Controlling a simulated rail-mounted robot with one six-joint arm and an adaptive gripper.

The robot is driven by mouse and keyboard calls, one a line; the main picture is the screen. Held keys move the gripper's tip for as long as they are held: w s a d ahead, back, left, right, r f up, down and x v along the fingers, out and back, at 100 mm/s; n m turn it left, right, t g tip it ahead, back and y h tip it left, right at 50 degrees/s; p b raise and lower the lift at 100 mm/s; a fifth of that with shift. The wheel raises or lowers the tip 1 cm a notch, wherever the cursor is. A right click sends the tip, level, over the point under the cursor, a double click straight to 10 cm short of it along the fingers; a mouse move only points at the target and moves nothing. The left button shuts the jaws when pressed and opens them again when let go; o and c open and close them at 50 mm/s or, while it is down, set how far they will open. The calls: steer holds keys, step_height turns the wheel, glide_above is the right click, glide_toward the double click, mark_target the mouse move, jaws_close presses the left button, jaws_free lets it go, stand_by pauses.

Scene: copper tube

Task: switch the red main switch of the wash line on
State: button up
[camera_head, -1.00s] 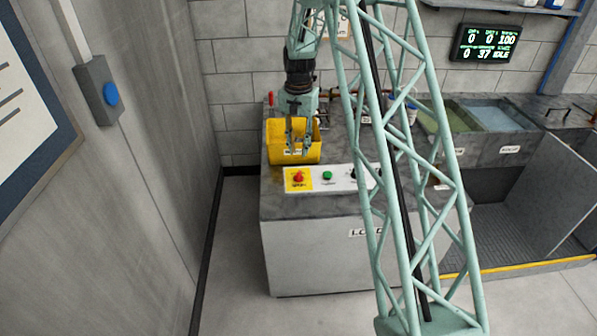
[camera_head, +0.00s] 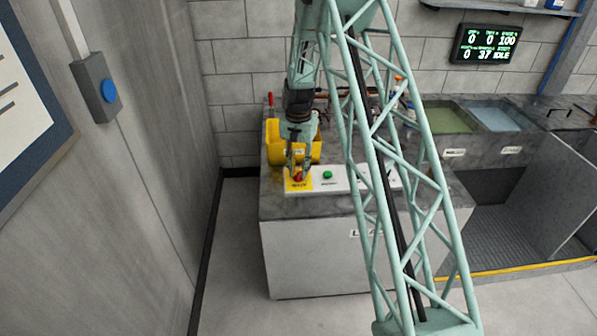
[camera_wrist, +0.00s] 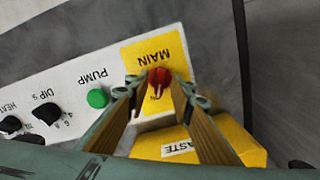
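The red main switch (camera_wrist: 160,77) is a knob on a yellow plate (camera_wrist: 147,55) marked MAIN, upside down in the wrist view. A narrow part of the knob points down in that view; I cannot read its exact position. My gripper (camera_wrist: 161,88) is open, one fingertip on each side of the knob, with a small gap visible on both sides. In the head view my gripper (camera_head: 299,172) is low over the yellow plate (camera_head: 298,185) and partly hides the red knob.
A green PUMP button (camera_wrist: 97,98) and black DIPS (camera_wrist: 47,110) and HEAT (camera_wrist: 10,124) knobs share the white panel. The yellow waste bin (camera_wrist: 160,146) stands close beside the plate. A wall display (camera_head: 486,44) reads IDLE.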

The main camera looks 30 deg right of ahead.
steer(key=shift+f, duration=0.1)
jaws_close()
steer(key=shift+m, duration=0.5)
stand_by(0.3)
jaws_free()
